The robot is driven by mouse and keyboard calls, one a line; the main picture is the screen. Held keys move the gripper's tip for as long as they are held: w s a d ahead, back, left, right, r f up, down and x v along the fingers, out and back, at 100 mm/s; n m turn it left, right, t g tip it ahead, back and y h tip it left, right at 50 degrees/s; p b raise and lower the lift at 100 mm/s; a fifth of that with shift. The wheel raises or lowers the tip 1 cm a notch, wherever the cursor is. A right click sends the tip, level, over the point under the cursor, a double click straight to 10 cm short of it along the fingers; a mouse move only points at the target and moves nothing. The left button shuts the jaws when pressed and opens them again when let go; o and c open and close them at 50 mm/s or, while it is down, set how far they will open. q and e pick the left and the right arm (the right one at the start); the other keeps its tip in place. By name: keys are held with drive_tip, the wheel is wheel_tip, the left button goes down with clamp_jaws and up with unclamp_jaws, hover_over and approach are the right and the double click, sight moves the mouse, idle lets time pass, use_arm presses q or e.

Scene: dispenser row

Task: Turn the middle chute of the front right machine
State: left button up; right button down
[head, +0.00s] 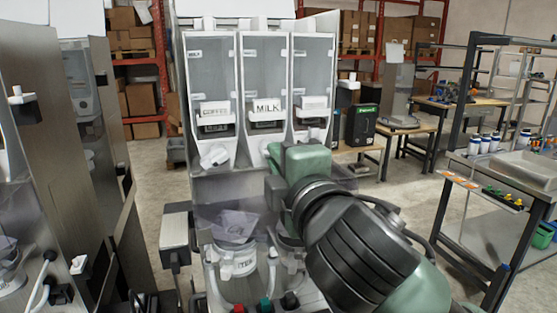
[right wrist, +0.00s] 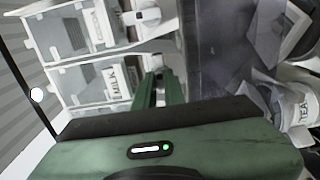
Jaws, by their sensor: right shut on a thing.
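The front right machine has three clear canisters side by side; the middle one is labelled MILK (head: 267,106), and its label also shows in the right wrist view (right wrist: 117,80). My right gripper (right wrist: 158,82) is shut on the middle chute (right wrist: 150,62), just below the MILK canister. In the head view my green right gripper body (head: 305,160) and dark wrist cover most of that chute, so its exact turn cannot be told. The left chute (head: 213,155) of this machine is white and free, below the COFFEE canister (head: 213,112). My left gripper is not in view.
A cup labelled TEA (head: 236,258) stands low in the machine behind a clear cover. Red and green buttons (head: 265,305) sit at its front. Another machine (head: 45,150) stands close on the left. A metal rack (head: 500,185) is at the right, with open floor between.

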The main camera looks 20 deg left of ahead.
drive_tip(key=m, duration=0.5)
drive_tip(key=shift+f+m, duration=0.2)
drive_tip(key=shift+m, duration=0.1)
idle(0.5)
drive_tip(key=c, duration=1.5)
unclamp_jaws()
drive_tip(key=b+v, duration=0.1)
drive_tip(key=v, duration=0.7)
drive_tip(key=shift+w, duration=0.1)
